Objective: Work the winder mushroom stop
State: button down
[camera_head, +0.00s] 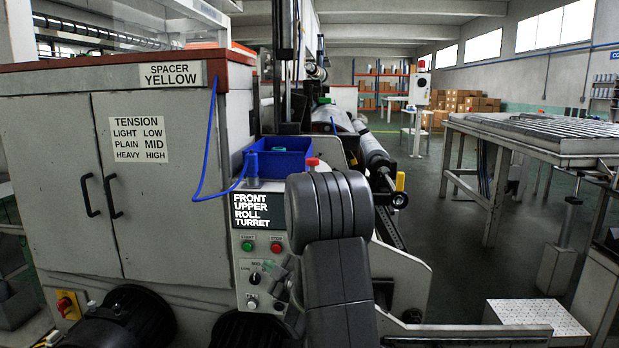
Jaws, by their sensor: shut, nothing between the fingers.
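The winder's control panel (262,270) carries a green button (247,246), a red button (276,246) labelled stop, and dark selector knobs (254,277) below. My dark arm stands in front of the panel's right part and hides it. My gripper (277,272) shows only in part, small and grey, left of my arm and in front of the lower panel. It is shut and holds nothing. Whether it touches the panel I cannot tell. A red cap (313,162) shows above my arm, beside a blue bin.
The blue bin (278,160) sits above the panel, with a blue cable (212,150) beside it. A grey cabinet (150,210) fills the left. A red-and-yellow switch (67,305) is low on it. A roller table (540,135) stands right. The floor between is clear.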

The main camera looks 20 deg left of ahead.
aim_at(312, 162)
jog(key=u, duration=0.7)
